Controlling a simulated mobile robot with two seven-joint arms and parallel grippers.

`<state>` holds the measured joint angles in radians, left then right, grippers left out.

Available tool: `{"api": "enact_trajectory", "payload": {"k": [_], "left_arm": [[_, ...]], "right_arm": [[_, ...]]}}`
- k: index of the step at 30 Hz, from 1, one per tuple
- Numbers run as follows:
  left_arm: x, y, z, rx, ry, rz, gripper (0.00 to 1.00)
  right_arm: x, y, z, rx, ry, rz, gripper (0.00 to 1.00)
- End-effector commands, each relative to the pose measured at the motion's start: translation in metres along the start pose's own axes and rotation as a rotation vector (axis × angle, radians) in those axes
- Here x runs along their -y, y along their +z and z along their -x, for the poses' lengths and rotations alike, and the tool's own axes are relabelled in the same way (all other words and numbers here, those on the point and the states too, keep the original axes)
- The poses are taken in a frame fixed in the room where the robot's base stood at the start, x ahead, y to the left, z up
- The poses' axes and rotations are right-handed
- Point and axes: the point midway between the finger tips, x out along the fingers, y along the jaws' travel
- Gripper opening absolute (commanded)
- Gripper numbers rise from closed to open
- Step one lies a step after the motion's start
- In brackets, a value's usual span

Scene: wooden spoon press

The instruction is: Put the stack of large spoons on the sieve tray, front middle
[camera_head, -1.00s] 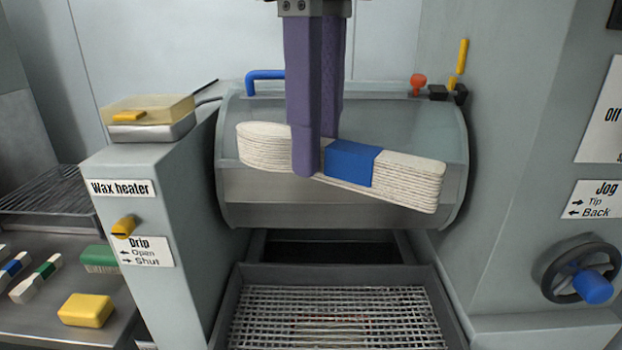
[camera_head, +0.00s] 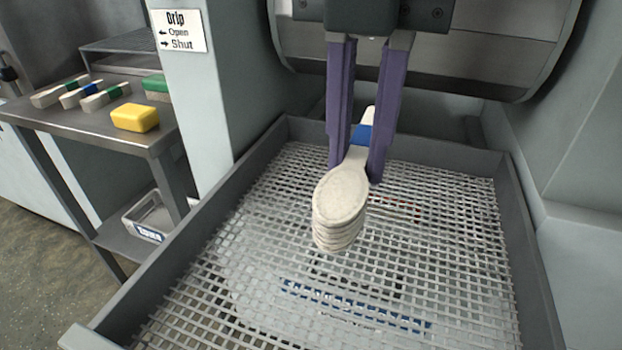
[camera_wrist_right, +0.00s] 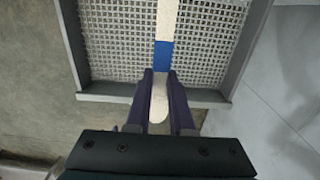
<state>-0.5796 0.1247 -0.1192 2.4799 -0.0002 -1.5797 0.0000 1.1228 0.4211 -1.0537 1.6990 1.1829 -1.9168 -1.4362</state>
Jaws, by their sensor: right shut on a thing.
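The stack of large spoons (camera_head: 341,205) is pale wood with a blue band around it. My right gripper (camera_head: 354,165) is shut on the stack, with one purple finger on each side. The bowl ends point toward the camera, and the stack is over the sieve tray (camera_head: 450,260). Whether it touches the mesh I cannot tell. In the right wrist view the stack (camera_wrist_right: 163,55) runs between the fingers, with the tray's mesh (camera_wrist_right: 115,45) beyond. The tray has a grey rim and a wire mesh. My left gripper is not in view.
A steel side table (camera_head: 75,125) at the left holds several banded spoon stacks and a yellow block (camera_head: 135,117). A small bin (camera_head: 150,215) sits on its lower shelf. The drum (camera_head: 440,45) is close behind my gripper. The tray's front mesh is clear.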

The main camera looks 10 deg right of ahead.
Motion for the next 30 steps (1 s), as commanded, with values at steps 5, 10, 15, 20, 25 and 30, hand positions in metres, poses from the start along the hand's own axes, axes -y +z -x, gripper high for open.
{"api": "enact_trajectory", "payload": {"k": [5,10,15,20,25,30], "left_arm": [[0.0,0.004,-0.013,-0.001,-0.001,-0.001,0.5],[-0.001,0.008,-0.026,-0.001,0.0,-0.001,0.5],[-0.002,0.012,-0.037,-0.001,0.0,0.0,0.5],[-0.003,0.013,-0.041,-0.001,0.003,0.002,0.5],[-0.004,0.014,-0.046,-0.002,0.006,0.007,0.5],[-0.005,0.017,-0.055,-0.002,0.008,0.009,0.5]], "right_arm": [[0.001,-0.001,-0.044,-0.003,-0.005,0.012,0.0],[0.002,-0.001,-0.096,-0.003,-0.006,0.01,0.0],[0.001,-0.001,-0.137,-0.001,-0.004,0.01,0.0],[0.001,-0.001,-0.153,0.0,-0.002,0.011,0.0],[0.001,-0.001,-0.168,0.0,-0.003,0.01,0.0],[0.001,-0.001,-0.195,-0.001,-0.003,0.011,0.0]]}}
